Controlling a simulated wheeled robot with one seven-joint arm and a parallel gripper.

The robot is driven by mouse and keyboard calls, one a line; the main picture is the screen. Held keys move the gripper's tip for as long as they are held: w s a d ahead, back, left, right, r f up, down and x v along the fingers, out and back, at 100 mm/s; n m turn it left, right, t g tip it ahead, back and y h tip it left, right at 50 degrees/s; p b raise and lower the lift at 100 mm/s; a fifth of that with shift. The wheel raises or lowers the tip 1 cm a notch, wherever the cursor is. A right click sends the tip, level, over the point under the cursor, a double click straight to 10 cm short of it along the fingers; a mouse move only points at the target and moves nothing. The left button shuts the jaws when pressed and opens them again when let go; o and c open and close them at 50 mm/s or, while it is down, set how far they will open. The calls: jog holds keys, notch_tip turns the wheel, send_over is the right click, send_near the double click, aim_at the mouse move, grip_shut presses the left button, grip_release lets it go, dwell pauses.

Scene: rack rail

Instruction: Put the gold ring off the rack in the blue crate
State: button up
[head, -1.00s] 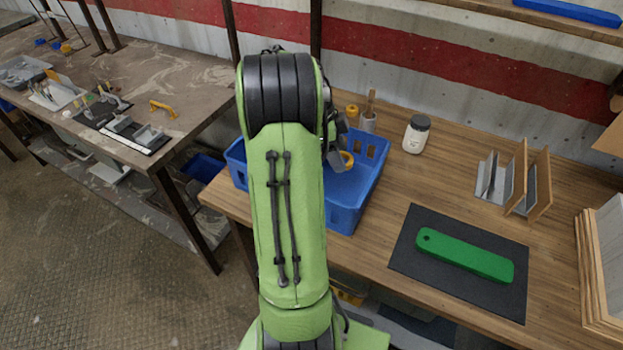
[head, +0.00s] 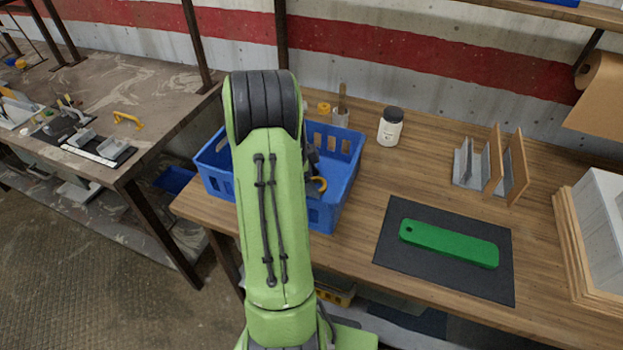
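The blue crate (head: 342,179) stands on the wooden bench, left of its middle, partly hidden behind my arm. A gold ring (head: 319,184) shows as a curved piece just right of my arm, in front of the crate's inside as seen from here. I cannot tell whether it touches the crate. My gripper (head: 313,165) is over the crate, beside the ring, and mostly hidden by my arm. Its fingertips cannot be made out, so its hold on the ring is unclear. No rack with rings is clearly seen.
A white jar with a dark lid (head: 391,127), a grey cup (head: 341,118) and a small yellow item (head: 324,108) stand behind the crate. A green bar (head: 448,244) lies on a dark mat (head: 393,250). Upright dividers (head: 492,170) stand at the right.

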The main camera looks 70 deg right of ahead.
jog(key=shift+o, duration=0.7)
jog(key=shift+r, duration=0.1)
jog(key=shift+w+r, duration=0.1)
jog(key=shift+r, duration=0.25)
jog(key=p+v, duration=0.4)
jog(key=v, duration=0.7)
jog(key=w+a+r+n+t+h, duration=0.1)
jog(key=w+a+r+n+t, duration=0.15)
jog(key=a+n, duration=0.3)
jog(key=w+a+r+n+t+h, duration=0.1)
jog(key=w+a+r+n, duration=0.35)
jog(key=a, duration=0.25)
jog(key=w+a+r+n+t, duration=0.1)
jog(key=w+a+r+n, duration=0.15)
jog(key=a+n, duration=0.3)
jog(key=s+a+n+t+y, duration=0.1)
jog(key=s+a+n+t, duration=0.1)
jog(key=a+n, duration=0.6)
jog(key=s+a+n+t+y, duration=0.2)
jog(key=s+a+n+t, duration=0.1)
jog(key=a+n, duration=0.6)
jog(key=a, duration=0.3)
jog(key=shift+a+f, duration=0.3)
jog(key=shift+a, duration=0.05)
